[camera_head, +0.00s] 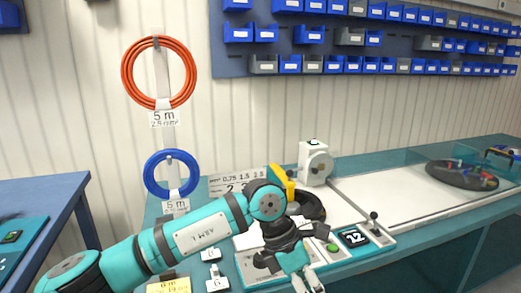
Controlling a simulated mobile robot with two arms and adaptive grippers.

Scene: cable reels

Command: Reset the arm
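My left arm (198,233), teal with dark joints, comes in from the lower left and bends down at its elbow over the workbench. My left gripper (307,284) points down at the bottom edge of the view, in front of the bench's control panel. Its fingers are small and partly cut off by the frame edge, so I cannot tell whether they are open or shut. I see no object in it. My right arm and gripper are not in view.
A panel with a display (354,238), a green button (332,247) and a lever (374,222) lies close right of the gripper. A white machine (314,163) and a black reel (461,179) stand farther back.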

